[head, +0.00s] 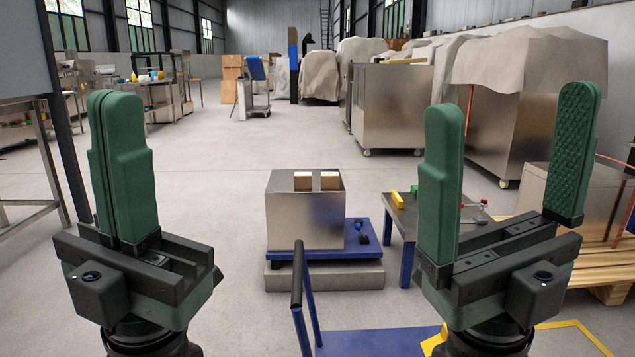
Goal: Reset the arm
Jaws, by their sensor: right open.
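My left gripper (120,165) stands upright at the left of the head view. Its two green fingers are pressed together, with nothing seen between them. My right gripper (510,160) stands upright at the right. Its two green fingers are wide apart, and the gap between them is empty. Both grippers are held up in front of me, and neither touches anything.
A steel box (305,222) with two wooden blocks at its top stands on a blue platform (345,254) ahead. A low table (407,231) with small tools is right of it. A blue cart with a handle (297,275) is close in front. Covered machines (525,85) line the right; open floor lies at left-centre.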

